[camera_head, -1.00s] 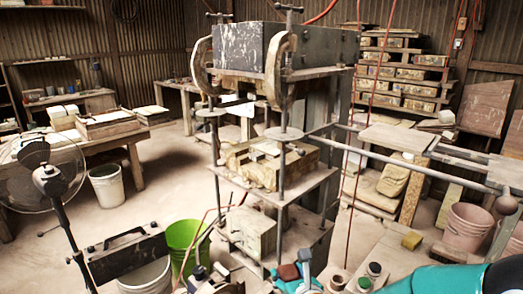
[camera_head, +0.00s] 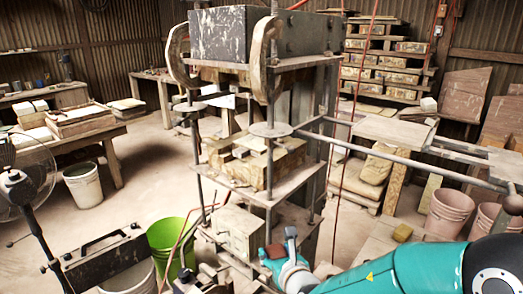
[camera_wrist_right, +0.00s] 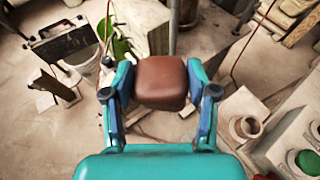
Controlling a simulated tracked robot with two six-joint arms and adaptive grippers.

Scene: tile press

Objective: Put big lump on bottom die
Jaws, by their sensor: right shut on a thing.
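The big lump is a smooth reddish-brown block (camera_wrist_right: 161,83), held between the two fingers of my right gripper (camera_wrist_right: 160,92) in the right wrist view. In the head view the lump (camera_head: 274,251) is small and partly covered by my right gripper (camera_head: 281,252), low in front of the press. The bottom die (camera_head: 288,169) looks like a worn yellowish block on the press's middle shelf, with flat pieces on top. My gripper is below and in front of it, apart from it. My left gripper is not in view.
The press posts (camera_head: 271,195) and round disc (camera_head: 270,130) stand around the die. A long bar (camera_head: 400,158) runs right from the press. A green bucket (camera_head: 170,245) stands left of it, pink buckets (camera_head: 453,213) right. A fan (camera_head: 18,185) is at far left.

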